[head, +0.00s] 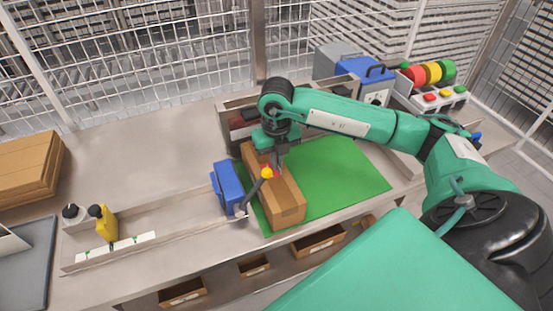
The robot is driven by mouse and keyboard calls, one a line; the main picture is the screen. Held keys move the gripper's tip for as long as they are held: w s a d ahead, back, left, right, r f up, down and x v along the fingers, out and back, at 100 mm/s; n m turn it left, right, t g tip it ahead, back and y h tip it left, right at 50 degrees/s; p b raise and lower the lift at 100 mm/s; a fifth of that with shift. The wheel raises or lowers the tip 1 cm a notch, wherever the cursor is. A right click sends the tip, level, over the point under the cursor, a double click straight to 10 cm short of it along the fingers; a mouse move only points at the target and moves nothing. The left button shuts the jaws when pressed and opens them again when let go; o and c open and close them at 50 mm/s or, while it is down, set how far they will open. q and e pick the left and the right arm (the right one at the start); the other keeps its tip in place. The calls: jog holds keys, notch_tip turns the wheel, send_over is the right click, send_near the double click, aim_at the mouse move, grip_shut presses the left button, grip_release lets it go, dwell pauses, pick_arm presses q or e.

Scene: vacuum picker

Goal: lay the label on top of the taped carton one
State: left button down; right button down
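A brown carton (288,212) with a lighter tape strip lies lengthwise on the green mat (345,180). My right gripper (278,166) points down over the far half of the carton. Its fingers are small and partly hidden, so I cannot tell whether they are open or shut. A dark wand with a yellow part (267,173) and a bit of red slants beside the fingers over the carton. Whether it is held is unclear. I cannot make out a label for certain; a white sheet (12,240) shows at the left edge. My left gripper is not in view.
A blue box (228,187) stands left of the carton. A yellow holder (106,224) and a white strip (118,250) are at the left, near stacked brown cartons (28,168). A blue case (365,78) and coloured rolls (432,73) stand behind. The right part of the mat is clear.

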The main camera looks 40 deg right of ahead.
jog(key=c, duration=1.6)
grip_release()
jog(key=shift+o, duration=0.2)
jog(key=o, duration=0.7)
notch_tip(320, 180, up, 8)
jog(key=p, duration=0.4)
